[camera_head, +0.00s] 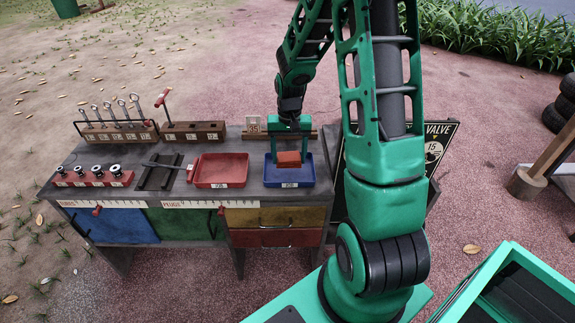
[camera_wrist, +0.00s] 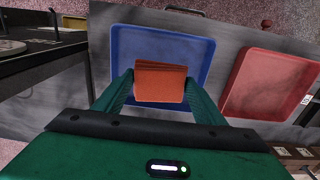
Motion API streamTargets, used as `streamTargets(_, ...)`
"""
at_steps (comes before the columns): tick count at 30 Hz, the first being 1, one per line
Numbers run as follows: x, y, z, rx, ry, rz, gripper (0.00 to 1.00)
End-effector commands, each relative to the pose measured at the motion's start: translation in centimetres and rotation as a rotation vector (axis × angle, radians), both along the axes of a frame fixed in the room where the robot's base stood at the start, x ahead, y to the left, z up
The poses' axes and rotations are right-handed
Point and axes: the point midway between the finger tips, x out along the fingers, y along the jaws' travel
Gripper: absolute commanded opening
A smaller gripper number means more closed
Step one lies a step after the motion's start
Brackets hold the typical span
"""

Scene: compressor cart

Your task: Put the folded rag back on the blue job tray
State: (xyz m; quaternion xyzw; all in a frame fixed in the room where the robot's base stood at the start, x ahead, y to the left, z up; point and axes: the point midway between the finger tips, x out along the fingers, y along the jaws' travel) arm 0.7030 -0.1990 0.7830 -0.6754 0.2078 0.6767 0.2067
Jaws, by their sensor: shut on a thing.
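The folded rag (camera_head: 289,159) is orange-red and sits between the fingers of my gripper (camera_head: 290,150). My gripper is shut on it. The blue job tray (camera_head: 290,183) lies at the right end of the bench top, and the rag shows over its middle. In the wrist view the rag (camera_wrist: 160,82) is held between the green fingertips, with the blue tray (camera_wrist: 196,45) behind and below it. I cannot tell whether the rag touches the tray floor. My gripper hides the near part of the tray in the wrist view.
A red tray (camera_head: 220,170) stands just left of the blue one. Further left are a dark slotted rack (camera_head: 158,172) and a red holder with several sockets (camera_head: 92,177). Wooden tool racks (camera_head: 193,131) line the back edge. A valve sign (camera_head: 436,150) stands right of the bench.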

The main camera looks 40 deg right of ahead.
Motion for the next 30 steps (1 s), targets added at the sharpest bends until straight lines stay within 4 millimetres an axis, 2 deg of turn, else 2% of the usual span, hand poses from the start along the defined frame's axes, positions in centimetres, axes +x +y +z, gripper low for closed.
streamTargets(5, -0.1, -0.1, -1.1, 0.001, 0.003, 0.001, 0.43)
streamTargets(12, 0.0, -0.1, -4.0, 0.001, 0.002, 0.001, 0.43)
streamTargets(22, 0.0, -0.1, -4.3, 0.000, 0.000, 0.001, 0.43)
streamTargets(23, 0.0, -0.1, -4.3, 0.000, 0.000, 0.000, 0.67)
streamTargets(25, 0.0, -0.1, -4.3, 0.000, 0.000, 0.000, 0.83)
streamTargets(30, 0.0, -0.1, -4.2, 0.000, 0.000, 0.000, 0.83)
